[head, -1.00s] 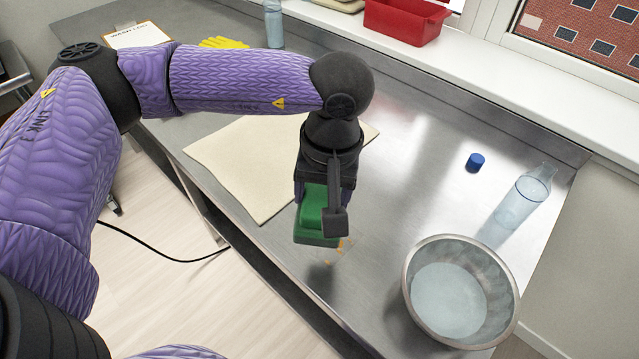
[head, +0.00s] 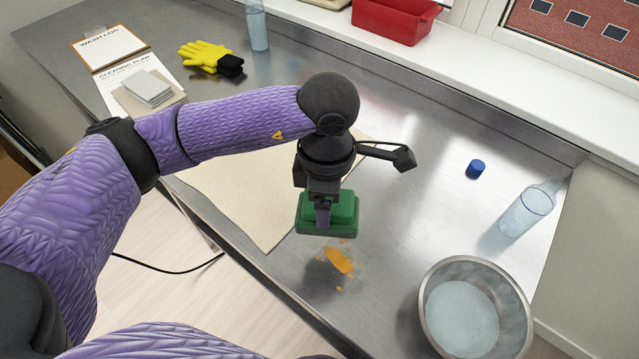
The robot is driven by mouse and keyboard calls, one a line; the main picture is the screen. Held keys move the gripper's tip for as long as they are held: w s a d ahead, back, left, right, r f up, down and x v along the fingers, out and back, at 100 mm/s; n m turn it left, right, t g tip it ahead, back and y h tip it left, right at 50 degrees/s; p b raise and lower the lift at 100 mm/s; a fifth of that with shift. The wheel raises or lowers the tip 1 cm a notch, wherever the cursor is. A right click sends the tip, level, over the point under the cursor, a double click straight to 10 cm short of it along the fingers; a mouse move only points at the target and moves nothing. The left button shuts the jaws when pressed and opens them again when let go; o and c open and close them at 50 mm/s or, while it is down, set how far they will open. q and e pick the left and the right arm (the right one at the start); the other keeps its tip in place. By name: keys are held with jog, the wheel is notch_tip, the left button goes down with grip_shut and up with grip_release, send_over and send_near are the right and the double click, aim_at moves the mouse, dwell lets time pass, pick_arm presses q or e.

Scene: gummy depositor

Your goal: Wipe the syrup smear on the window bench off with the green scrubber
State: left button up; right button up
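The syrup smear (head: 339,260) is an orange patch with small specks around it on the steel window bench (head: 420,170). My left gripper (head: 323,214) points down and is shut on the green scrubber (head: 343,212), a two-tone green block. The scrubber is just behind the smear in the head view and leaves most of it uncovered. A dark shadow lies on the bench near the smear, and the scrubber appears to be above the surface; the exact gap cannot be told. My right gripper is not in view.
A beige cloth (head: 240,205) lies left of the scrubber. A metal bowl of liquid (head: 430,325), a clear bottle (head: 527,208) and a blue cap (head: 476,168) are at right. Yellow gloves (head: 203,56), papers and another bottle (head: 257,28) are farther back. A red bin (head: 395,20) stands on the sill.

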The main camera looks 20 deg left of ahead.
pick_arm(q)
jog(key=n+p, duration=0.1)
jog(key=n, duration=0.5)
jog(key=shift+s, duration=0.2)
jog(key=n, duration=0.3)
jog(key=shift+s+f+n+p, duration=0.1)
jog(key=shift+n+p, duration=0.2)
jog(key=shift+f+n, duration=0.1)
jog(key=shift+n, duration=0.3)
notch_tip(320, 180, down, 5)
jog(key=b, duration=0.4)
jog(key=shift+a+f, duration=0.1)
jog(key=shift+f, duration=0.05)
